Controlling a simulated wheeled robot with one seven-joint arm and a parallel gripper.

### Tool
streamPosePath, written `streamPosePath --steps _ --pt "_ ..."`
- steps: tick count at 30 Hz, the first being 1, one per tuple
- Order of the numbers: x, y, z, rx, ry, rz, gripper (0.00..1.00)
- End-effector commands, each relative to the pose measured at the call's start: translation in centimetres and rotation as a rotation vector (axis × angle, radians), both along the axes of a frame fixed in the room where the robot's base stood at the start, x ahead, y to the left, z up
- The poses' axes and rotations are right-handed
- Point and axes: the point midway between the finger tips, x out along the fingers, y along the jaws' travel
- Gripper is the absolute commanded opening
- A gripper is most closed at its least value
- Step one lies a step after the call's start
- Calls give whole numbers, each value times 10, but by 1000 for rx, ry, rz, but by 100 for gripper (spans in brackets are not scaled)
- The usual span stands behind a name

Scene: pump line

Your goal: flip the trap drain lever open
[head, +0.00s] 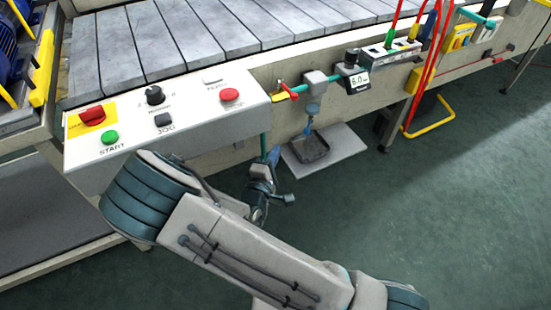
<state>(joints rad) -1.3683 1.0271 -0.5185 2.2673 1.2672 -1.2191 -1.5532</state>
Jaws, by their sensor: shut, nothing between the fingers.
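A small grey trap (314,80) hangs on the front rail of the line, right of the control box. Beneath it is a blue drain piece (309,128), above a dark drip pan (312,148). The drain lever is too small to make out for certain, and so is its position. My gripper (273,158) is left of the drain piece and a little lower in the picture, pointing up toward the rail. Its fingers look shut and empty. It appears apart from the drain piece. My wrist hides part of the gripper.
A control box (165,120) with buttons overhangs the area above my arm. A red and yellow valve handle (284,91) sits left of the trap. The green floor (420,200) at right is clear.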

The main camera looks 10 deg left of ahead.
Motion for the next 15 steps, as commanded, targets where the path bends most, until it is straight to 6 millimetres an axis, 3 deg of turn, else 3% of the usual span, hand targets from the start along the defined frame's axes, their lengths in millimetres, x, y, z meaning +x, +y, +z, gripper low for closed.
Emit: streamPosePath --steps 9,15 --pt "64 -18 1 0 0 -1 0" --pt "61 -45 7 -1 -1 1 0"
